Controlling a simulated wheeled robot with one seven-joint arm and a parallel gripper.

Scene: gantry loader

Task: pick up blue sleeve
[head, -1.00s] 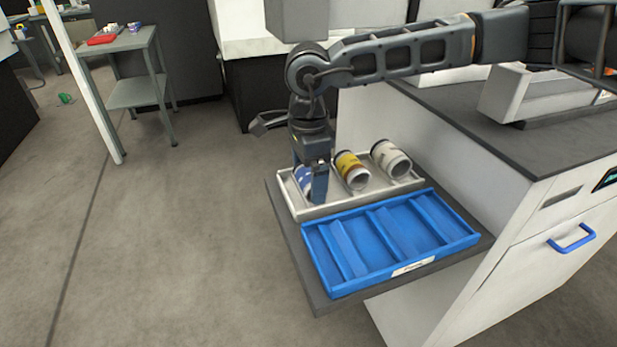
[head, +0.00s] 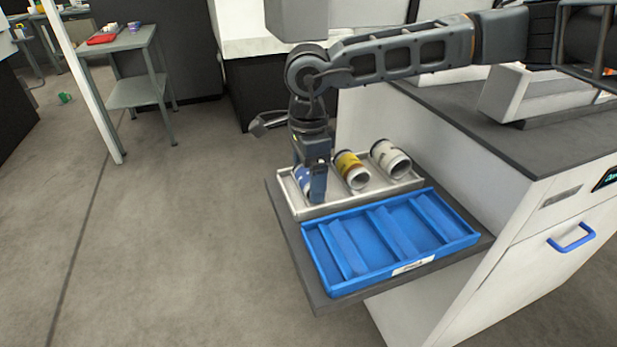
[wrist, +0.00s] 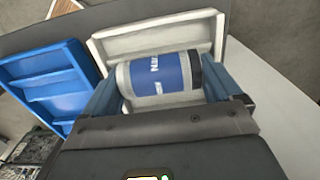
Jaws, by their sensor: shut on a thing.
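The blue sleeve (wrist: 160,75) is a white cylinder with a blue band and a dark end, lying on its side in the white tray (wrist: 112,48). In the head view the sleeve (head: 302,181) lies in the left part of the white tray (head: 333,206), partly hidden by my gripper. My gripper (head: 316,190) points down over it. In the wrist view my gripper (wrist: 162,92) has one finger at each end of the sleeve and is shut on it. I cannot tell whether the sleeve touches the tray floor.
A yellow-banded sleeve (head: 351,170) and a white one (head: 390,158) lie to the right in the white tray. An empty blue divided tray (head: 318,278) stands in front, on the same dark shelf (head: 325,303). The white cabinet (head: 470,240) is close at right.

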